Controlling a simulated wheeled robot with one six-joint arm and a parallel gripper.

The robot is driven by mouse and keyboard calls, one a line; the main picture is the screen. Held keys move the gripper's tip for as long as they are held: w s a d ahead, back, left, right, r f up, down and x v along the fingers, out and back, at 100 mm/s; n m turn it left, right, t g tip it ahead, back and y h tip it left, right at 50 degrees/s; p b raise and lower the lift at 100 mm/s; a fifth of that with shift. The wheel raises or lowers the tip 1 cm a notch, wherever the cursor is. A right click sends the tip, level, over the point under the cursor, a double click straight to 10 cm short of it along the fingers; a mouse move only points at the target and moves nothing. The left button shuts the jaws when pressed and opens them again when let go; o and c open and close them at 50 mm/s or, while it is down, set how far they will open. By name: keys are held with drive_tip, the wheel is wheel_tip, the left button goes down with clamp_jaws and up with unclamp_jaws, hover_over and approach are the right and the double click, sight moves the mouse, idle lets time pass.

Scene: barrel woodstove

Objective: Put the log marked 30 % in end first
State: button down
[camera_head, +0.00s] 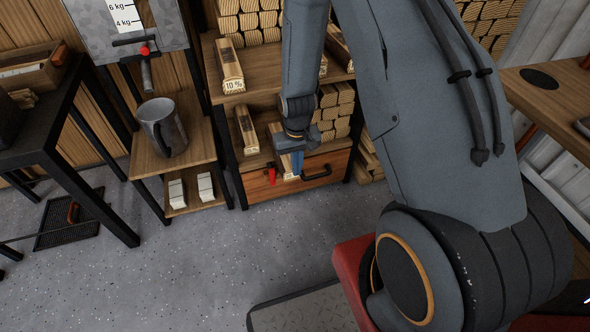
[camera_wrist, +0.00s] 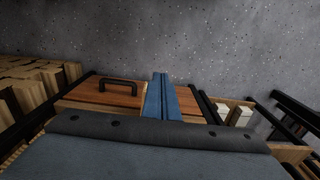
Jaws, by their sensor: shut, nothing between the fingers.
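My gripper (camera_head: 297,164) is in front of the wooden shelf unit, by the lower shelf's front edge and above the drawer (camera_head: 322,170). Its blue fingers are together and empty; they also show shut in the wrist view (camera_wrist: 161,92). A log (camera_head: 280,145) lies on the lower shelf just beside and partly behind my gripper; its end mark is hidden or unreadable. Another log (camera_head: 246,132) lies to its left, mark too small to read. A log marked 10 % (camera_head: 230,68) lies on the upper shelf. I cannot make out a 30 % mark, and no stove is in view.
A red object (camera_head: 271,176) hangs at the drawer front. A black table (camera_head: 48,135) is further left. The floor (camera_head: 190,250) in front is mostly clear.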

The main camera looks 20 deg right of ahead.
sight(287, 159)
drive_tip(key=w+f+b, duration=0.2)
drive_tip(key=w+f, duration=0.2)
drive_tip(key=f, duration=0.4)
drive_tip(key=shift+f, duration=0.25)
drive_tip(key=w+b, duration=0.2)
drive_tip(key=w, duration=0.5)
drive_tip(key=shift+s, duration=0.1)
